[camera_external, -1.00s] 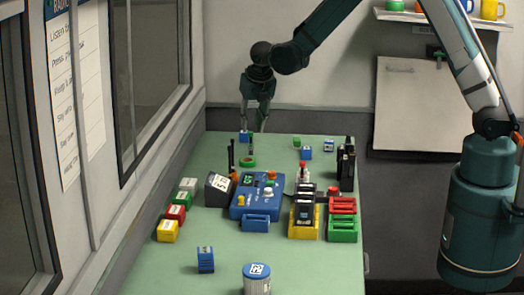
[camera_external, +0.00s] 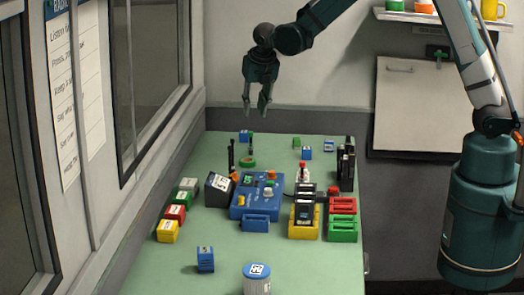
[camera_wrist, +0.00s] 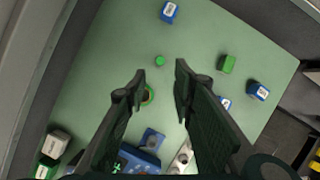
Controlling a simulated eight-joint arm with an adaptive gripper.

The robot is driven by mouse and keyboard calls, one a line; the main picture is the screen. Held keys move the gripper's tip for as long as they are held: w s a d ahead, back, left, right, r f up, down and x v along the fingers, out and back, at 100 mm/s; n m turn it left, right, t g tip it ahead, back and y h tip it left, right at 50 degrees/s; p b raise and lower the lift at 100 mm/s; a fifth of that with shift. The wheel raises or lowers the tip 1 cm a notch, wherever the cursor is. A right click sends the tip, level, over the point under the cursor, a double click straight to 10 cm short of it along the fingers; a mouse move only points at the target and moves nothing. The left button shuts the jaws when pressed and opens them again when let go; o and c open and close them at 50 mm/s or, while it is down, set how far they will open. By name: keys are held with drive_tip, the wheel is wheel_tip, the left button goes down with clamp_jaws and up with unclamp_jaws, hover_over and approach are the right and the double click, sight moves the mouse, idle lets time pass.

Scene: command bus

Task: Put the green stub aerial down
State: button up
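A small green round thing (camera_wrist: 160,60), likely the green stub aerial seen end-on, is on the green table in the wrist view. In the external view only a bit of green (camera_external: 251,141) shows there, beside a small blue block. My gripper (camera_external: 257,112) is raised above the far left of the table. It points down, with its fingers apart and nothing between them. In the wrist view my open gripper (camera_wrist: 158,80) has the green round thing just beyond its fingertips, apart from them.
A green ring (camera_external: 248,163) and a blue block (camera_external: 244,135) are near it. A green block (camera_external: 297,142) and blue blocks stand to the right. A blue radio box (camera_external: 253,203), coloured racks and an upright black aerial (camera_external: 231,153) are nearer. The table (camera_external: 222,270) has clear patches.

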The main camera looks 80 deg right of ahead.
idle(0.4)
drive_tip(key=s+a+r+m+t+y, duration=0.1)
drive_tip(key=s+a+r+m, duration=0.6)
drive_tip(key=a, duration=0.4)
drive_tip(key=s+a+r+m+t+y, duration=0.15)
drive_tip(key=s+a+r+m, duration=0.25)
drive_tip(key=s+a+r, duration=0.5)
drive_tip(key=s+a+r+m+t+y, duration=0.1)
drive_tip(key=s+a+m+t, duration=0.1)
drive_tip(key=s+a+m, duration=1)
drive_tip(key=shift+s+a+r+t+y, duration=0.35)
drive_tip(key=shift+s+a, duration=2.75)
drive_tip(key=shift+s, duration=0.05)
wheel_tip(320, 180, down, 17)
drive_tip(key=b, duration=1.7)
drive_tip(key=shift+f, duration=0.1)
